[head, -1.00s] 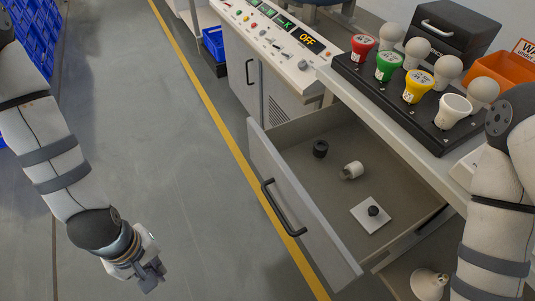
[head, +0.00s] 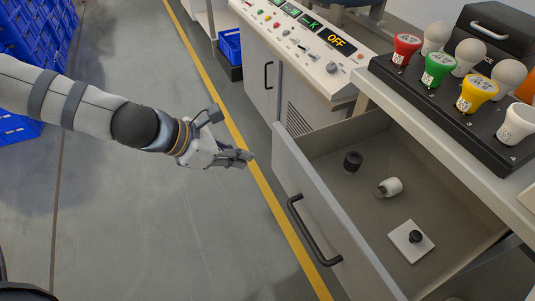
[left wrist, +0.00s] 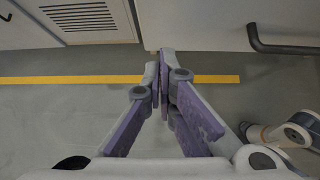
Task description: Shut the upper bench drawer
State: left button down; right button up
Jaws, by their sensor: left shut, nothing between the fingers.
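The upper bench drawer (head: 300,187) stands pulled out from the bench, its grey front facing the aisle. Its black bar handle (head: 312,232) also shows at the upper right of the left wrist view (left wrist: 280,48). In the drawer lie a black ring-shaped part (head: 352,161), a white cylindrical part (head: 390,187) and a white plate with a black knob (head: 411,241). My left gripper (head: 248,157) is shut and empty, in front of the drawer's far end and apart from it. Its fingertips (left wrist: 166,55) meet in the left wrist view. My right gripper is not in view.
A control console (head: 310,45) with an "OFF" display stands beyond the drawer. A black rack (head: 450,95) of coloured sockets and white bulbs sits on the bench top. Blue crates (head: 30,30) stand at the far left. The floor before the drawer, with its yellow line (head: 222,100), is clear.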

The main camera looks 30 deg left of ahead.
aim_at(276, 157)
pick_arm(q)
jog(key=shift+w+d+f+b, duration=0.25)
jog(key=shift+w+d+b, duration=0.1)
jog(key=shift+w+d, duration=0.55)
jog(key=shift+w+d+f+b, duration=0.25)
jog(key=shift+w+d, duration=0.4)
jog(key=shift+w, duration=0.4)
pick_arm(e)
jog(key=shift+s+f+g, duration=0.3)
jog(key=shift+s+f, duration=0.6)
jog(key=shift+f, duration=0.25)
